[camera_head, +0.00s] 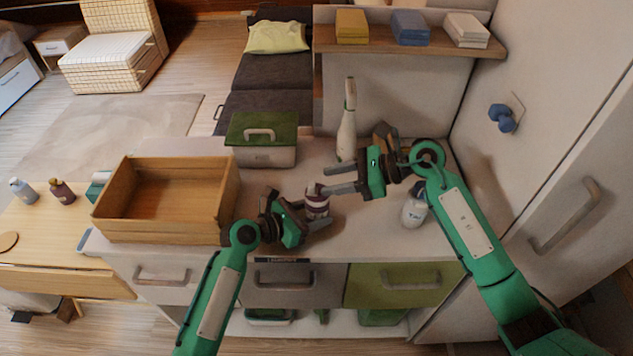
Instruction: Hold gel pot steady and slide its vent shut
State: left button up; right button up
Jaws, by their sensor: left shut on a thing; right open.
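The gel pot (317,205) is a small maroon container with a pale band, standing upright on the white counter. My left gripper (318,216) is shut on the pot from the left, low on its body. My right gripper (338,180) is open, its two fingers pointing left just above and to the right of the pot's top. They look apart from the pot, though the exact gap is hard to judge. The vent on the pot is too small to make out.
An open wooden box (170,238) fills the counter's left. A green-lidded bin (265,156) and a tall bottle (346,135) stand behind. A white bottle (413,212) stands to the right, beneath my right arm. A wooden shelf (400,42) overhangs the back.

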jog(key=v, duration=0.6)
jog(key=shift+r, duration=0.15)
pick_arm(q)
jog(key=o, duration=1.2)
